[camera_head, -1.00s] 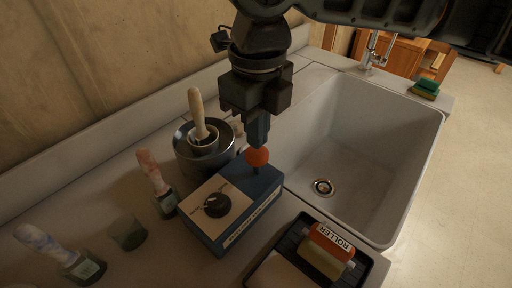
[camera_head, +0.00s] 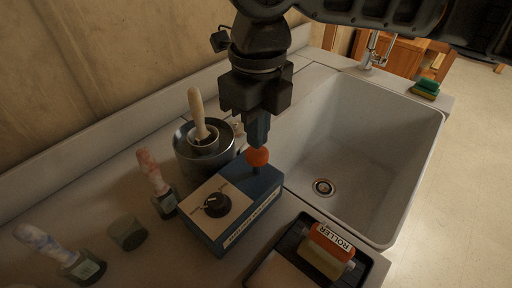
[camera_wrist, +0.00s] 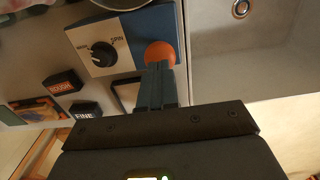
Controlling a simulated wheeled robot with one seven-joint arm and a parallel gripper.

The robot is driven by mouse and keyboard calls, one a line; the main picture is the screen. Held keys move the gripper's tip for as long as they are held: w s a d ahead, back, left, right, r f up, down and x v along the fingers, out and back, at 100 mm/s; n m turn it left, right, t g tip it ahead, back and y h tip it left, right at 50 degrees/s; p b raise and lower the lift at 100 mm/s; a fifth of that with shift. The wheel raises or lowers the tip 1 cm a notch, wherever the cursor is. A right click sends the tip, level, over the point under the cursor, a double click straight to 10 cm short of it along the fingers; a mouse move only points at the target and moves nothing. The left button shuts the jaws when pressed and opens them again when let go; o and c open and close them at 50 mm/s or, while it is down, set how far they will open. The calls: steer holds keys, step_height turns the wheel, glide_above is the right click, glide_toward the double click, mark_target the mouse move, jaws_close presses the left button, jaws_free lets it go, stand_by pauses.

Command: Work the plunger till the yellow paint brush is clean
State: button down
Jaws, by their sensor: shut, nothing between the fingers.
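A blue and cream box (camera_head: 218,232) with a black dial (camera_head: 217,205) stands on the counter. An orange ball knob (camera_head: 257,157) on a short stem rises from its blue part. My gripper (camera_head: 257,143) points down with shut fingers, tips at the top of the ball, not around it. In the wrist view the fingertips (camera_wrist: 160,72) meet the ball's edge (camera_wrist: 160,54). A brush with a pale handle (camera_head: 196,108) stands upright in a round metal pot (camera_head: 187,152) behind the box; its bristles are hidden, so I cannot see their colour.
A red-stained brush (camera_head: 152,172) and a blue-stained brush (camera_head: 45,243) stand left of the box, with a dark green cup (camera_head: 127,233) between them. A roller (camera_head: 328,250) lies in a black tray in front. The sink (camera_head: 345,150) is at right, empty.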

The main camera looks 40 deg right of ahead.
mark_target(257, 152)
steer(key=shift+f+b, duration=1.8)
steer(key=shift+f, duration=0.7)
steer(key=shift+r+p, duration=1.55)
steer(key=shift+r, duration=0.35)
steer(key=shift+f, duration=0.15)
stand_by(1.1)
stand_by(1.5)
stand_by(0.8)
